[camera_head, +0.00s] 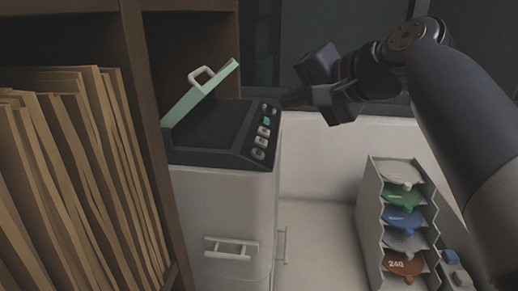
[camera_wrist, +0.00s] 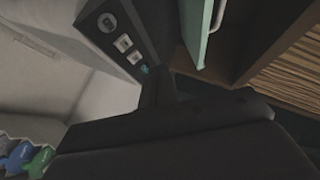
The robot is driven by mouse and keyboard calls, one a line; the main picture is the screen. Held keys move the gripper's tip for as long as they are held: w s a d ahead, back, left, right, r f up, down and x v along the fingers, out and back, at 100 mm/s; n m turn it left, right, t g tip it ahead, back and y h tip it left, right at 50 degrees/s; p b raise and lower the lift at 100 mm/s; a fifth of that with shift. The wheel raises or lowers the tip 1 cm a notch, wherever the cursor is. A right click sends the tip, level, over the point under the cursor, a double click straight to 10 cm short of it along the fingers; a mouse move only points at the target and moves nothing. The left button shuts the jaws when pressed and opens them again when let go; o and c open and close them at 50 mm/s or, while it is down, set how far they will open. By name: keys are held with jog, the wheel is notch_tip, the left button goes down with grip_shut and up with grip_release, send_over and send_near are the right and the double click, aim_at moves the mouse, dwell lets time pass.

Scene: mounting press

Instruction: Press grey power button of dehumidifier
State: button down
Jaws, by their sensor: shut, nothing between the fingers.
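The dehumidifier appears to be the white cabinet (camera_head: 225,205) with a black top and a raised green lid (camera_head: 200,95). A dark control panel (camera_head: 250,135) runs along the top's right edge, with several pale buttons, a teal one (camera_head: 266,121) and small round grey ones (camera_head: 267,106) at the far end. I cannot tell which grey one is the power button. In the wrist view the tips (camera_wrist: 158,82) are just beside the teal button (camera_wrist: 145,70); the gripper hides the panel's far end. Contact cannot be told.
A wooden shelf with brown folders (camera_head: 75,150) stands close on the left. A tiered rack (camera_head: 370,215) with several coloured scoops or packets stands at the right. Pale floor (camera_head: 315,235) lies clear between cabinet and rack. The lid's handle (camera_head: 202,75) sticks up.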

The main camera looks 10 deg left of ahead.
aim_at(258, 154)
jog(key=shift+f, duration=0.1)
jog(key=shift+s+a+f+b, duration=0.1)
jog(key=shift+a+f+b, duration=0.55)
jog(key=shift+f, duration=0.65)
jog(key=shift+w+a+f+b, duration=0.1)
jog(key=shift+a+f+b, duration=0.55)
jog(key=shift+f, duration=0.7)
jog(key=shift+s+a+f+b, duration=0.1)
jog(key=shift+a+f+b, duration=0.55)
jog(key=shift+f, duration=0.65)
jog(key=shift+d, duration=0.1)
jog(key=shift+a+f+b, duration=0.2)
jog(key=shift+f+b, duration=0.1)
jog(key=shift+f, duration=0.1)
jog(key=shift+a+f, duration=0.1)
jog(key=shift+f, duration=0.25)
jog(key=shift+r, duration=0.15)
jog(key=shift+d+r+p, duration=0.3)
jog(key=shift+r+p, duration=0.05)
jog(key=shift+r, duration=0.25)
jog(key=shift+r, duration=0.1)
